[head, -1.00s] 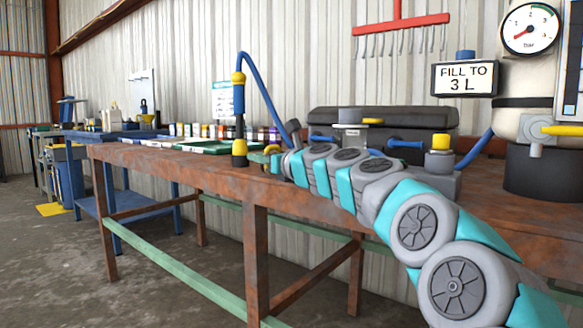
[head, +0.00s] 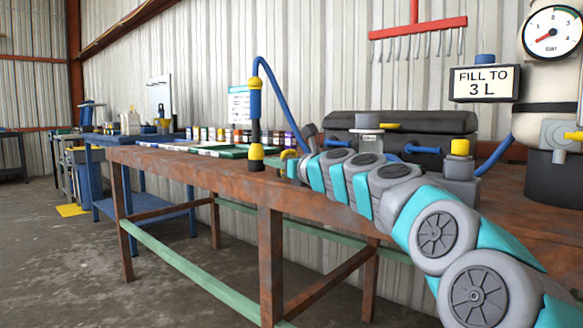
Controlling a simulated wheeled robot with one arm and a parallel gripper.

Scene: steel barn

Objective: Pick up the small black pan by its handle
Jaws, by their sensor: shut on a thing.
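I cannot make out the small black pan or its handle in the head view. My grey and teal arm reaches from the lower right up across the rusty workbench (head: 190,168). A small dark slanted piece (head: 310,134) shows just above the arm's far end. I cannot tell what it is.
Behind my arm are a long dark case (head: 400,124) and a yellow-topped grey block (head: 459,162). A large tank (head: 555,92) stands right. Floor at left is open.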

